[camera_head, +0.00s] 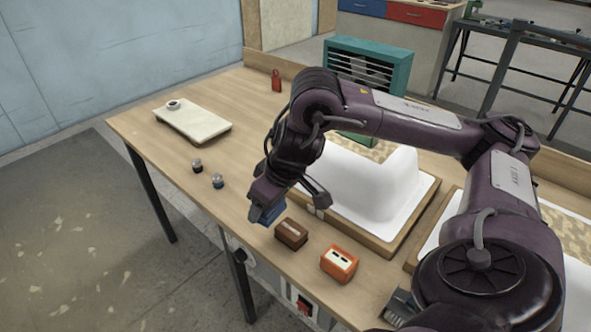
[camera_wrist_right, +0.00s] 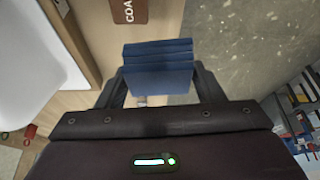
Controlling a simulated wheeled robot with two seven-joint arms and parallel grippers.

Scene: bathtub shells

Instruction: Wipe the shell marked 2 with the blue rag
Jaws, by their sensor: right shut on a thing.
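My right gripper (camera_head: 266,207) is shut on the blue rag (camera_head: 271,214), near the table's front edge. In the right wrist view the folded rag (camera_wrist_right: 158,68) sits between the fingertips of the right gripper (camera_wrist_right: 158,85). I cannot tell whether the rag touches the table. A white shell (camera_head: 375,190) in a wooden frame stands to the right of the rag, partly hidden by my arm; it also shows in the wrist view (camera_wrist_right: 35,65). A second shell (camera_head: 576,253) is at the right, mostly behind my arm. I cannot read any number on either. My left gripper is not in view.
A brown block (camera_head: 291,233) and an orange block (camera_head: 339,262) stand close to the right gripper. Two small dark-topped jars (camera_head: 217,181) (camera_head: 197,166) and a pale slab (camera_head: 195,124) are on the left. The table's left middle is clear.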

